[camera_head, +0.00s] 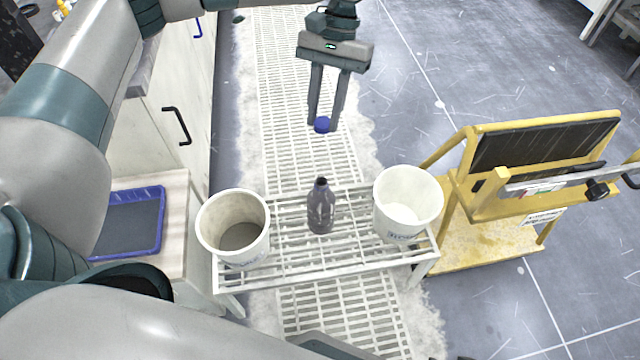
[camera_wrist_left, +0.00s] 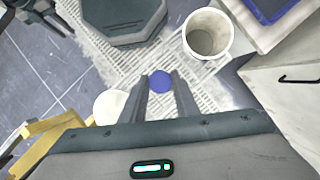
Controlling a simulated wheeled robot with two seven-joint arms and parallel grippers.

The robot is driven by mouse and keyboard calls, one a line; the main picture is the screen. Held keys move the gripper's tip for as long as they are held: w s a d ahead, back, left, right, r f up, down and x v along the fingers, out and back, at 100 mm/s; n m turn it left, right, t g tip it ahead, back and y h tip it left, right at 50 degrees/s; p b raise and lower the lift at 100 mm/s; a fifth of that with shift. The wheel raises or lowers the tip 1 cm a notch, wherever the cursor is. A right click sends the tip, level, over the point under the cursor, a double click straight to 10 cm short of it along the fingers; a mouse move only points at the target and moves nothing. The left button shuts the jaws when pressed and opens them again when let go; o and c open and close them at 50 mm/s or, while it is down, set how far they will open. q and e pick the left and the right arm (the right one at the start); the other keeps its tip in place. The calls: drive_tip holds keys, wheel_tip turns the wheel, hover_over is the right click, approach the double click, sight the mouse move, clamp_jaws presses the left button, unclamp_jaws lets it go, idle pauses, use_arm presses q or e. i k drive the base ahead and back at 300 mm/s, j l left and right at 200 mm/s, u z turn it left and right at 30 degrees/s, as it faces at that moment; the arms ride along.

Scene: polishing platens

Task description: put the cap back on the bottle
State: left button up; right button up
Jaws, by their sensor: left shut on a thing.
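The blue cap (camera_head: 322,125) is held between the fingertips of my left gripper (camera_head: 324,122), which points down. The cap also shows between the fingers in the left wrist view (camera_wrist_left: 160,82). The purple-grey bottle (camera_head: 321,208) stands upright and uncapped on the white slatted rack (camera_head: 290,262), with its dark open neck at the top. In the head view the cap appears just above the bottle neck in the picture, apart from it. The bottle cannot be made out in the left wrist view.
A white bucket (camera_head: 233,205) stands left of the bottle and another white bucket (camera_head: 408,185) stands right of it. A yellow stand with a black panel (camera_head: 545,146) is at the right. A blue tray (camera_head: 162,222) lies on the left counter.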

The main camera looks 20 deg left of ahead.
sight(321, 199)
drive_tip(key=k+l+u, duration=0.15)
drive_tip(key=l+u, duration=0.2)
drive_tip(key=k+l+u, duration=0.2)
drive_tip(key=l+u, duration=0.2)
drive_tip(key=k+l+u, duration=0.2)
drive_tip(key=u, duration=0.15)
